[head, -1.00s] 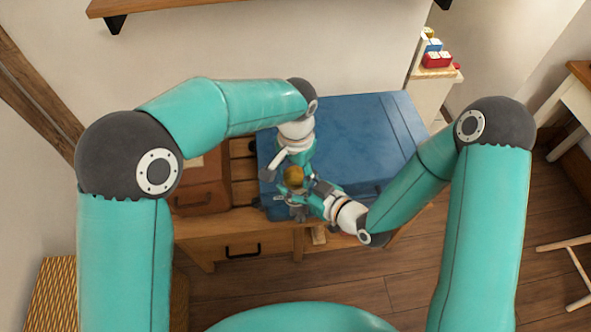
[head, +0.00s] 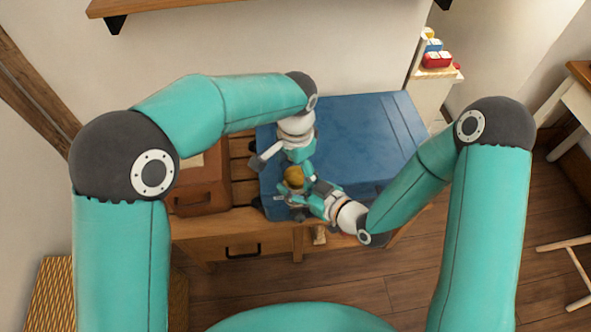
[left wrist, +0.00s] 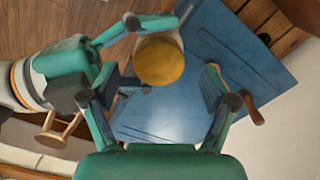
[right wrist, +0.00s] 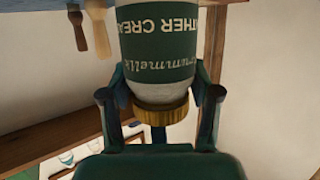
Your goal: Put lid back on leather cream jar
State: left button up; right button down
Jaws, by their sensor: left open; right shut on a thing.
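The leather cream jar (right wrist: 160,50) has a white body and a dark green label, which reads upside down in the right wrist view. My right gripper (head: 299,192) is shut on the jar and holds it above the blue trunk's front left part. The gold lid (head: 294,175) sits on the jar's top; it also shows in the right wrist view (right wrist: 160,113) and from above in the left wrist view (left wrist: 160,60). Whether it is fully seated I cannot tell. My left gripper (head: 284,164) is open and empty, just behind and above the lid, its fingers spread apart.
The blue trunk (head: 360,140) lies on a wooden bench (head: 210,245), with a brown leather case (head: 196,190) to its left. A wooden shelf (head: 150,6) is on the wall above. A shelf unit (head: 430,95) with small coloured items stands at the back right.

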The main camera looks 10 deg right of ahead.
pick_arm(q)
notch_tip(320, 180, up, 11)
jog(key=shift+f, duration=0.2)
dwell(0.6)
